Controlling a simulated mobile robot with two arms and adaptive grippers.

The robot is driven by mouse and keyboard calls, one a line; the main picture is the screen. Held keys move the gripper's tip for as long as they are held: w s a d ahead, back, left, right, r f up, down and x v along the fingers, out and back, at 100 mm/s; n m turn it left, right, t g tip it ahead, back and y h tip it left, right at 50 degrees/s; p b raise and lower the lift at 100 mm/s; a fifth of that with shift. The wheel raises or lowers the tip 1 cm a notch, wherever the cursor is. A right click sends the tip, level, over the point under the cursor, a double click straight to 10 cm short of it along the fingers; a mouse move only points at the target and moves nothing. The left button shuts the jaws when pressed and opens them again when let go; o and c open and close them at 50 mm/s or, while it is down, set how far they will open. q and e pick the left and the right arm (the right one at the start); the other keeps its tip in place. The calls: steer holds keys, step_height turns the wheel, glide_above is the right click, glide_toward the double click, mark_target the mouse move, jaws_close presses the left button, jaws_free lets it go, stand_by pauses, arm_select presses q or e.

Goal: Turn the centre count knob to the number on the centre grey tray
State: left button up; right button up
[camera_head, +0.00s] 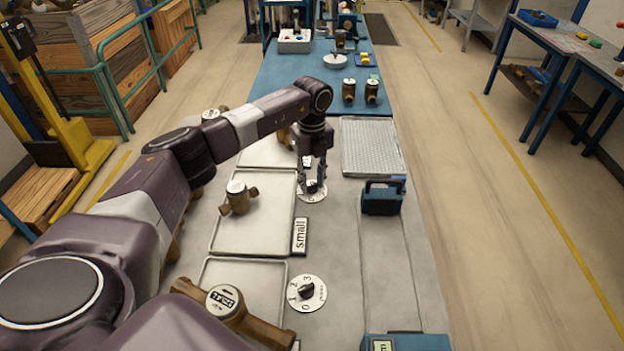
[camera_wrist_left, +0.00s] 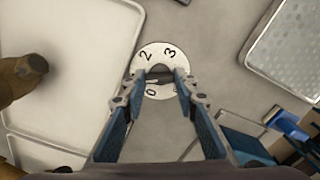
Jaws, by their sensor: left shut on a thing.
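The centre count knob's white dial (camera_head: 304,195) lies on the bench to the right of the centre grey tray (camera_head: 262,243). In the left wrist view, the dial (camera_wrist_left: 148,58) shows 2 and 3 at the top and 0 at the lower left. My left gripper (camera_head: 315,183) points down over the dial. It is shut on the dark knob (camera_wrist_left: 160,73), whose pointer direction I cannot tell. One brass meter (camera_head: 238,203) with a white top stands on the centre tray; my arm may hide more. My right gripper is not in view.
A "small" label (camera_head: 300,235) lies in front of the dial. A nearer dial (camera_head: 306,293) has its own black knob and a nearer tray (camera_head: 215,270) beside it. A blue device (camera_head: 383,198) and a perforated metal tray (camera_head: 370,147) stand to the right.

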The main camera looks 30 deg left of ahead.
mark_target(312, 184)
arm_select(q)
steer(key=shift+w+r+n, duration=0.1)
steer(key=shift+r+n, duration=0.05)
steer(key=shift+n, duration=0.15)
steer(key=o, duration=1.2)
steer(key=shift+c, duration=0.2)
step_height(312, 184, up, 12)
